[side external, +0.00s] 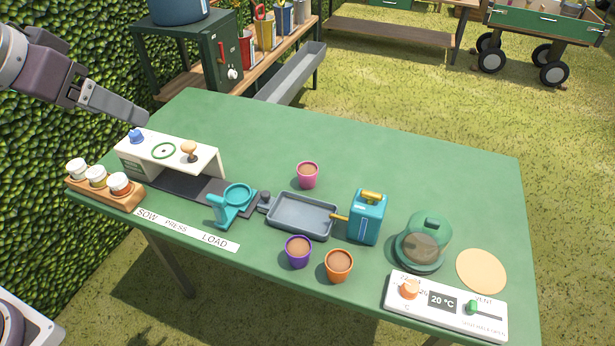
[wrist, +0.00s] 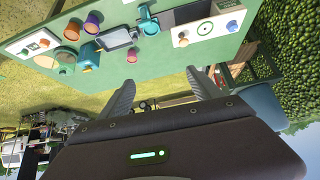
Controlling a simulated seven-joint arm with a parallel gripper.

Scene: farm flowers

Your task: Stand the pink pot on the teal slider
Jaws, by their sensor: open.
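The pink pot (side external: 307,175), filled with brown soil, stands upright on the green table behind the grey tray. It also shows in the wrist view (wrist: 132,57). The teal slider (side external: 238,196), with a round ring-like seat and an upright handle, sits at the right end of a dark track in front of the white press box. It shows near the top of the wrist view (wrist: 148,22). The seat looks empty. My gripper (side external: 143,119) is raised at the upper left by the press box, far from the pot. Its fingers are apart and empty in the wrist view (wrist: 160,77).
A purple pot (side external: 298,251) and an orange pot (side external: 339,265) stand in front of the grey tray (side external: 302,216). A teal watering can (side external: 367,217), a green cloche (side external: 421,243) and a control panel (side external: 445,305) are to the right. The white press box (side external: 168,153) and jar rack (side external: 104,192) are left.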

